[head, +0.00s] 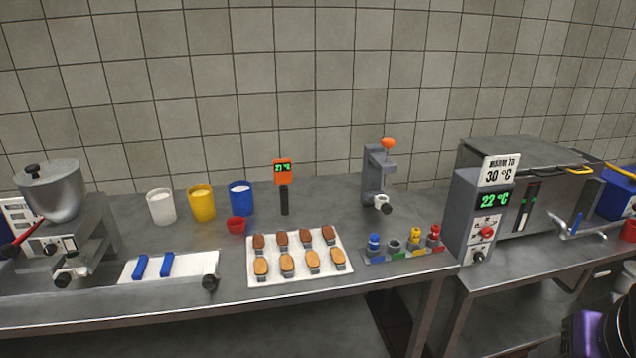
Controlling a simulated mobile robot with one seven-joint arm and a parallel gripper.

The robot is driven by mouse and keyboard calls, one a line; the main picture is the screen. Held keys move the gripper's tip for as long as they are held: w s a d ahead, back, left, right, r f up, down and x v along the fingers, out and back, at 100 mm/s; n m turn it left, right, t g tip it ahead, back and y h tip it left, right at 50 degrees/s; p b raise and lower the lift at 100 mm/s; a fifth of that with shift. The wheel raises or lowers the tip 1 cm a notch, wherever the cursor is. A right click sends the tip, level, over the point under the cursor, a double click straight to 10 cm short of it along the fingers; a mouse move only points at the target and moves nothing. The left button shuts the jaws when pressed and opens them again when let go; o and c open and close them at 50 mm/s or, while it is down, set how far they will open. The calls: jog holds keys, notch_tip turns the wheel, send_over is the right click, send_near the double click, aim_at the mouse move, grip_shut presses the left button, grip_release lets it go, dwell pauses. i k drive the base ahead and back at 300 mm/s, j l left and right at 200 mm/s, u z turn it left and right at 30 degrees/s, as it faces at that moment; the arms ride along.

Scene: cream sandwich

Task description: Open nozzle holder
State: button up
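My gripper's fingers do not show; a purple and black part, probably of my arm, is cut off at the lower right.
A white tray (252,278) of brown and tan cookie pieces lies left of the rack. Cups, an orange thermometer (283,172) and a mixer (52,192) stand farther left. A grey machine (462,205) reading 22 °C stands right of the rack. Bare counter lies around the stand.

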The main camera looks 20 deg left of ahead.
aim_at(62, 277)
jog(key=u, duration=2.55)
